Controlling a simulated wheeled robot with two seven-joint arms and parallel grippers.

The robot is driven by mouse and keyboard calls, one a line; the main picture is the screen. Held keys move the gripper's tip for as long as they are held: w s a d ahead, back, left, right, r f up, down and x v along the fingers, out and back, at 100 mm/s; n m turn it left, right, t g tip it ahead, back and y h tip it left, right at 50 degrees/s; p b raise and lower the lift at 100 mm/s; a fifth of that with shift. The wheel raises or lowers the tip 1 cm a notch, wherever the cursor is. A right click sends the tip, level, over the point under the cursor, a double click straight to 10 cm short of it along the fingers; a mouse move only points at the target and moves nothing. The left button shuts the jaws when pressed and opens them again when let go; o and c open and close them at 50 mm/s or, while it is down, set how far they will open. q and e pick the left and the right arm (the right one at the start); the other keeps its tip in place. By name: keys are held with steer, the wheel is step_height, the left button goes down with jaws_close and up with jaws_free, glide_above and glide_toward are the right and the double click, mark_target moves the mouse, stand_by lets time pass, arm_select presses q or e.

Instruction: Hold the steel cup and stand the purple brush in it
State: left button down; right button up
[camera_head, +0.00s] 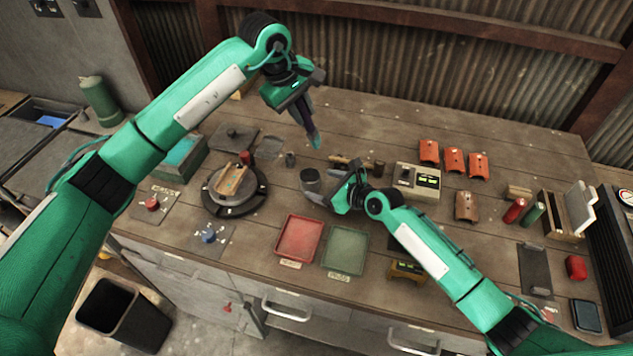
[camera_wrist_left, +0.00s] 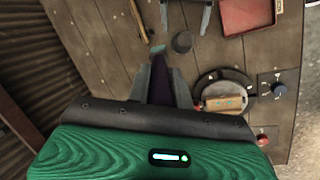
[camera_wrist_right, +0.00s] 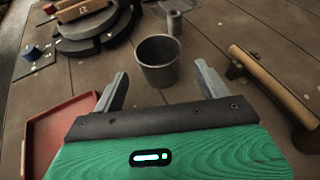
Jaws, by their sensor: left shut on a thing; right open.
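The steel cup (camera_head: 309,181) stands upright on the bench, its open top showing in the right wrist view (camera_wrist_right: 158,68). My right gripper (camera_head: 326,196) is open and low beside the cup. In the right wrist view its fingers (camera_wrist_right: 161,80) lie to either side of the cup, with gaps showing. My left gripper (camera_head: 304,108) is shut on the purple brush (camera_head: 308,122) and holds it in the air, above and behind the cup. The brush's teal end points downward. The left wrist view shows the purple part (camera_wrist_left: 160,80) between the fingers.
A small grey cylinder (camera_head: 290,159) stands behind the cup. A wood-handled tool (camera_head: 345,161) lies right of it, a round turntable (camera_head: 211,205) left. Red (camera_head: 300,238) and green (camera_head: 345,250) trays lie in front. A boxy device (camera_head: 417,183) stands farther right.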

mark_target(318, 183)
steer(key=shift+x, duration=1.75)
steer(key=shift+c, duration=0.5)
steer(key=c, duration=1)
arm_select(q)
steer(key=shift+s+d+f+g+y, duration=0.3)
steer(key=shift+d+f+y, duration=0.15)
steer(key=shift+f+y, duration=0.75)
step_height(318, 183, down, 10)
steer(key=shift+r, duration=0.15)
